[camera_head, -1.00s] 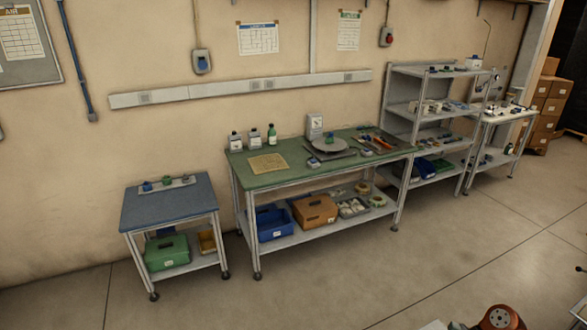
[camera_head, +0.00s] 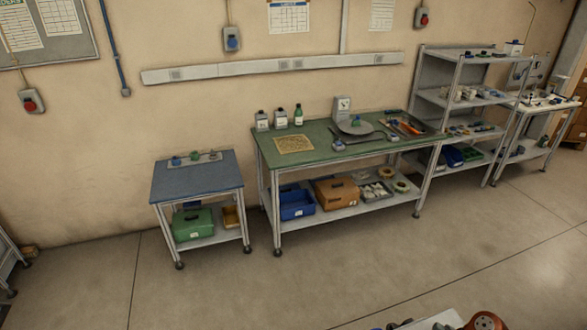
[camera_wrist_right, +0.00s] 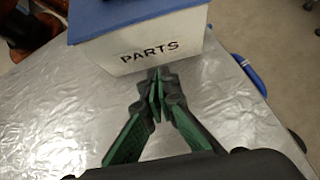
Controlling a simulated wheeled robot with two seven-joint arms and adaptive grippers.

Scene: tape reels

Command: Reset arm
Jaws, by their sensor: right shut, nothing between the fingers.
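My right gripper (camera_wrist_right: 157,78) shows in the right wrist view with its green-padded fingers together and nothing between them. Its tips point at a white box (camera_wrist_right: 150,48) marked PARTS, with a blue top, on a shiny silver surface (camera_wrist_right: 60,110). I cannot tell whether the tips touch the box. In the head view, neither gripper shows; only an orange-red part of my arm shows at the bottom right edge. Two tape reels, one upper (camera_head: 387,172) and one lower (camera_head: 401,186), lie on the lower shelf of the green-topped workbench (camera_head: 320,152).
A small blue-topped table (camera_head: 195,185) stands left of the workbench. A grey shelf rack (camera_head: 460,100) and a white table (camera_head: 540,105) stand to the right. A blue object (camera_wrist_right: 250,75) lies right of the PARTS box.

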